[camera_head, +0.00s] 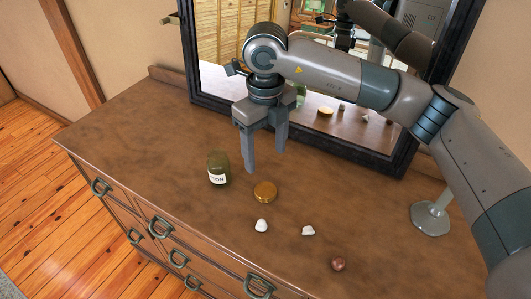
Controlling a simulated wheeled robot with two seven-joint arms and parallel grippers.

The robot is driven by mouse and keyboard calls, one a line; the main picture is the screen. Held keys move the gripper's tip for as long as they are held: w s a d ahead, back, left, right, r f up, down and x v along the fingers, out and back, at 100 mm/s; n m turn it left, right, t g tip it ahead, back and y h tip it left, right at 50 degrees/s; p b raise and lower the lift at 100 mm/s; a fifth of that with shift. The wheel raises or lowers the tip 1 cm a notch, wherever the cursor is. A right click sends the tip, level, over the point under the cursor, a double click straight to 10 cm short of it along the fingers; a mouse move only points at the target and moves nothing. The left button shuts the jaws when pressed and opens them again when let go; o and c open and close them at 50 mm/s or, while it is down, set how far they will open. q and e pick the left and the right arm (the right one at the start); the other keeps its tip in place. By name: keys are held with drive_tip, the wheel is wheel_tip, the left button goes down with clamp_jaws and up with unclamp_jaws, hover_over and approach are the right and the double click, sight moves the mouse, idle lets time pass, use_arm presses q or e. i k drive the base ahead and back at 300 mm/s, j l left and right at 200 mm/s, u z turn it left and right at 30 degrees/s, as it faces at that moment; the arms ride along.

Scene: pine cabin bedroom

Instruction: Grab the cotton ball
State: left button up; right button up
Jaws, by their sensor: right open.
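Two small white objects lie near the front of the wooden dresser top (140,135). The left one, rounder and smooth, looks like the cotton ball (262,225); the right one (308,230) is more irregular, perhaps a shell. My right gripper (265,160) hangs over the dresser, fingers pointing down, open and empty. It is farther back than the white objects, between them and the mirror, and touches neither. My left gripper is not in view.
A dark green labelled jar (218,168) stands left of a round gold lid (265,191). A small brown ball (338,264) lies at the front right. A glass stand (431,218) is at the right. A dark-framed mirror (222,90) stands behind. The dresser's left side is clear.

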sight(308, 230)
drive_tip(key=k, duration=1.5)
